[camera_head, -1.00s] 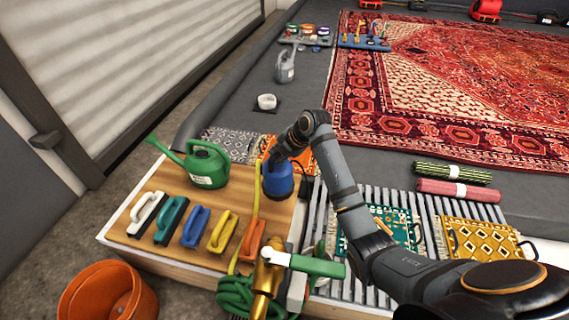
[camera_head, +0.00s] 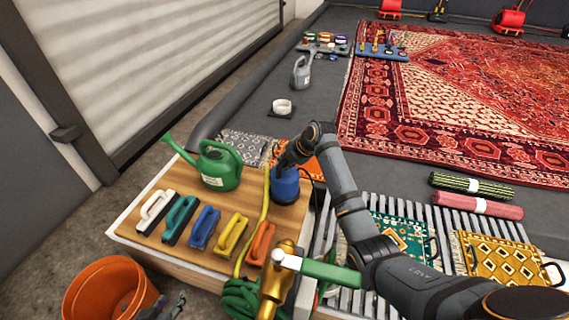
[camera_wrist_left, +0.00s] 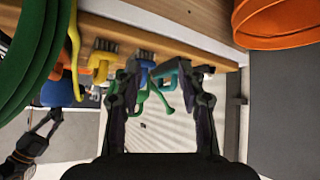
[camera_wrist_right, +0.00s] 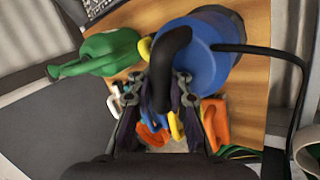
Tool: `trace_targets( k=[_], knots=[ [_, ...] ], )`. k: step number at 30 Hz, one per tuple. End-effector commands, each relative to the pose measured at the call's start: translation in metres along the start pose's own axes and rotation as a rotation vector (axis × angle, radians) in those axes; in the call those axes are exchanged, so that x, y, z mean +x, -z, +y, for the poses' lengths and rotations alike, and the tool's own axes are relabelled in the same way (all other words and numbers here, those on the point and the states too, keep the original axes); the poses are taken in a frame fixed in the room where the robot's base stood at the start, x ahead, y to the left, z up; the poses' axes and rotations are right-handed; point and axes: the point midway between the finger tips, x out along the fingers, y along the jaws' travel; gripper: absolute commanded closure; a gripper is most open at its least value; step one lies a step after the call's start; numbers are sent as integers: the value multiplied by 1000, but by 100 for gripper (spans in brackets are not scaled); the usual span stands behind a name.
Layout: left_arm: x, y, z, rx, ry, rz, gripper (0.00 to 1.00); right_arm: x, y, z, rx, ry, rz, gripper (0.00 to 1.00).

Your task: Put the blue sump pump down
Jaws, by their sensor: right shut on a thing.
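The blue sump pump (camera_head: 285,186) is upright over the right part of the wooden board (camera_head: 150,230). I cannot tell whether its base touches the wood. My right gripper (camera_head: 290,158) is above it, shut on its black handle. In the right wrist view the pump (camera_wrist_right: 205,50) shows beyond the fingers (camera_wrist_right: 168,95), with the dark handle (camera_wrist_right: 170,60) between them. My left gripper (camera_wrist_left: 160,78) is open and empty in the left wrist view, below the board's front edge. Only its tip shows low in the head view (camera_head: 170,306).
A green watering can (camera_head: 218,168) stands left of the pump. Several coloured brushes (camera_head: 205,228) line the board's front. A yellow strip (camera_head: 265,205) runs beside the pump. A brass valve with green hose (camera_head: 275,280) is in front. An orange bucket (camera_head: 105,290) stands lower left.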

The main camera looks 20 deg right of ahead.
Motion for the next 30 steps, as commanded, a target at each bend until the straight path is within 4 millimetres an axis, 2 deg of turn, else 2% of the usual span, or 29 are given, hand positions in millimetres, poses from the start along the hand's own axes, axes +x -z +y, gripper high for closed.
trace_targets(
  k=[5, 11, 21, 25, 30],
  knots=[
    [0, 38, -2, 12, 8, 141, 60, 7, -2, 4, -2, -9, -2, 100],
    [-7, 90, -3, 29, 18, 336, 60, 15, -2, -2, -2, -8, -3, 100],
    [-39, 168, -2, 57, 27, 662, 60, 28, -2, -11, -2, -7, -3, 100],
    [-51, 186, -1, 64, 28, 743, 60, 31, -2, -13, -2, -8, -3, 100],
    [-57, 194, 0, 67, 29, 780, 60, 31, -2, -13, -2, -8, -3, 100]
  ],
)
